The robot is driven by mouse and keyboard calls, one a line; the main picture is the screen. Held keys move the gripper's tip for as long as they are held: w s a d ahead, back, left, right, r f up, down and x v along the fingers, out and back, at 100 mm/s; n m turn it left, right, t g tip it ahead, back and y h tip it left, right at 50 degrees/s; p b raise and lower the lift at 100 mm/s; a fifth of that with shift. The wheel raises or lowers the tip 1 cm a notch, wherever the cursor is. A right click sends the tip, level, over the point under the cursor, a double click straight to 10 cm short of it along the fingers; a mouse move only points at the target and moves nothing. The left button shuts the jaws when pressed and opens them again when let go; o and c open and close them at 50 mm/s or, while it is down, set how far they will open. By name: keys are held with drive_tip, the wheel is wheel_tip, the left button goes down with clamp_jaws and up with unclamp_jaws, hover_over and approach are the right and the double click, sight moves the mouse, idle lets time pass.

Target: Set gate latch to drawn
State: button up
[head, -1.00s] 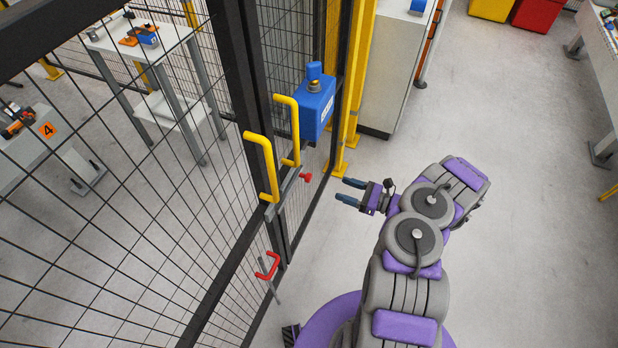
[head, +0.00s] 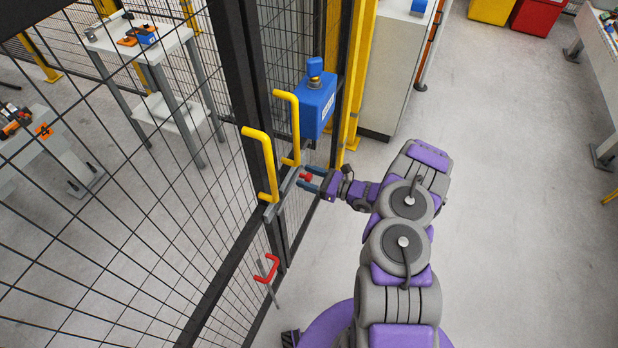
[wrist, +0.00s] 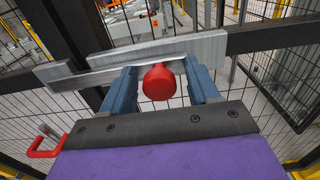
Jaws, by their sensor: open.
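The gate latch is a grey metal slide bar (wrist: 130,58) with a round red knob (wrist: 159,82), mounted across the dark gate posts. In the head view the red knob (head: 306,177) sits at the bar's right end, below the yellow handles. My gripper (head: 308,179) is at the latch, and its two blue fingers lie on either side of the knob. In the wrist view my gripper (wrist: 163,85) is open, with the knob between its fingers and gaps visible on both sides. Whether the fingers touch the bar behind the knob cannot be told.
Two yellow handles (head: 262,165) stand out from the gate just above and left of the latch. A blue box (head: 317,105) is mounted above it. A red U-shaped handle (head: 267,269) is lower on the gate.

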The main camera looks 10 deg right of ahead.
drive_tip(key=shift+c, duration=0.2)
clamp_jaws()
idle(0.3)
